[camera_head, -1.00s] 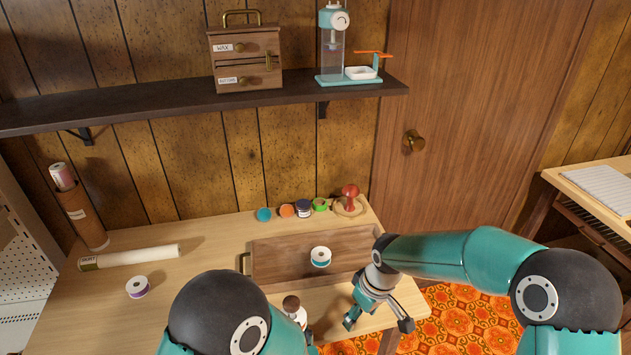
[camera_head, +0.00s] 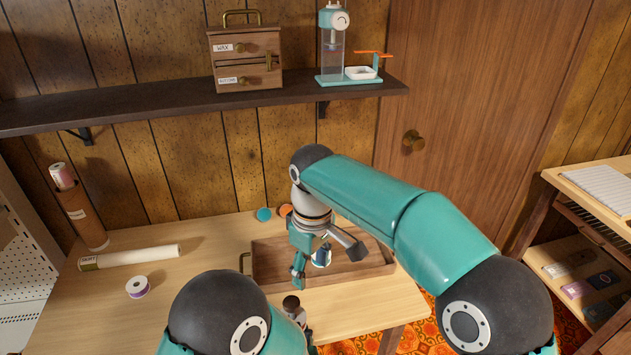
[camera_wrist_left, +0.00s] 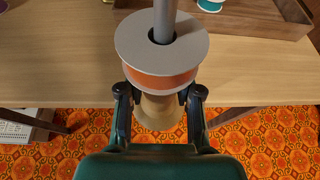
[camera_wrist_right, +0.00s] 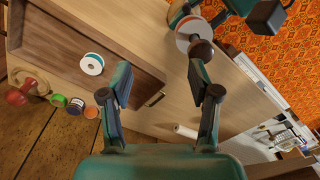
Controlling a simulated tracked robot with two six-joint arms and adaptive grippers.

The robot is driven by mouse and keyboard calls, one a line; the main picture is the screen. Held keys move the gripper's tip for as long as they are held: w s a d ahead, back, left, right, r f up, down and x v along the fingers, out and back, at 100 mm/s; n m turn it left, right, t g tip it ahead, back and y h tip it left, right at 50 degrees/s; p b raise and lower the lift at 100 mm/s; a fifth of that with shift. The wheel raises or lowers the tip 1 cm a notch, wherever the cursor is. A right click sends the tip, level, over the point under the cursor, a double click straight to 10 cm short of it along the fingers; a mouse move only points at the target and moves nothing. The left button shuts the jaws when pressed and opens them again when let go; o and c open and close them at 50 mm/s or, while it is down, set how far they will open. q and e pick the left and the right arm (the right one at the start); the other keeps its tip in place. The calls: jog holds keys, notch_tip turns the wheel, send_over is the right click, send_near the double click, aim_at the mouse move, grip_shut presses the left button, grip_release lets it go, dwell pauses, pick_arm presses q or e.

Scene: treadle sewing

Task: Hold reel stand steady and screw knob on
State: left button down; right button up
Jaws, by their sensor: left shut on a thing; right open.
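The reel stand is upright, with a grey rod (camera_wrist_left: 164,22) through a spool with an orange side (camera_wrist_left: 160,78) and a pale wooden base (camera_wrist_left: 158,112) below. My left gripper (camera_wrist_left: 159,100) is shut on the stand beneath the spool; in the head view my own arm hides it. The dark brown round knob (camera_head: 291,302) shows at the top of the stand, also in the right wrist view (camera_wrist_right: 201,49). I cannot tell how far it is screwed on. My right gripper (camera_head: 326,262) is open and empty above the tray; its fingers (camera_wrist_right: 160,80) point short of the knob.
A wooden tray (camera_head: 270,268) holds a white-and-teal spool (camera_wrist_right: 92,64). Small coloured jars (camera_wrist_right: 76,105) and a red-topped piece (camera_wrist_right: 17,96) stand behind it. A purple spool (camera_head: 138,287) and a paper roll (camera_head: 130,257) lie left.

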jog(key=s+a+r+n, duration=0.1)
jog(key=s+a+r, duration=0.2)
jog(key=r, duration=0.3)
jog(key=shift+s+a+r, duration=0.2)
jog(key=shift+a+r, duration=0.2)
jog(key=shift+f, duration=0.15)
